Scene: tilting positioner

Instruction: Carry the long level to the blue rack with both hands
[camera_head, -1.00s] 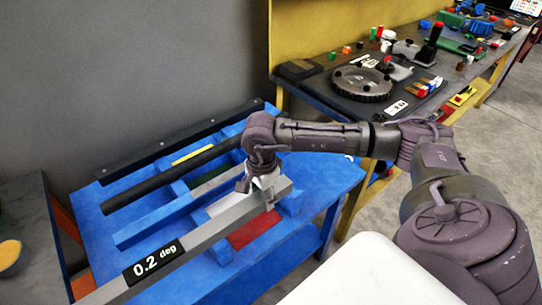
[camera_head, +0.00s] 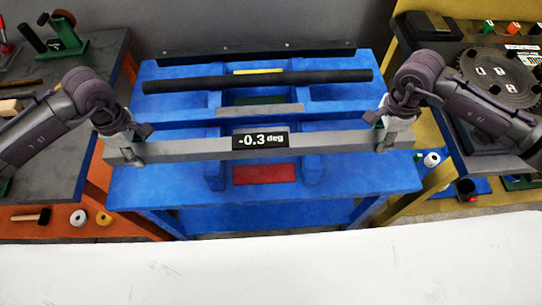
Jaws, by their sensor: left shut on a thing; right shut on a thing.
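The long grey level (camera_head: 330,139) runs across the middle of the head view, nearly horizontal. Its dark display (camera_head: 260,140) reads -0.3 deg. My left gripper (camera_head: 128,145) is shut on the level near its left end. My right gripper (camera_head: 386,138) is shut on it near its right end. The blue rack (camera_head: 390,178) is behind and beneath the level in the picture. I cannot tell whether the level touches the rack. A black bar (camera_head: 320,77) and a short grey bar (camera_head: 230,113) lie across the rack behind the level.
A dark rail (camera_head: 255,52) runs along the rack's back edge. Red (camera_head: 264,174) and yellow (camera_head: 258,71) patches show on the rack. A grey bench (camera_head: 100,70) with tools stands left; a yellow-framed bench with a round plate (camera_head: 495,75) stands right. A white surface (camera_head: 270,265) fills the foreground.

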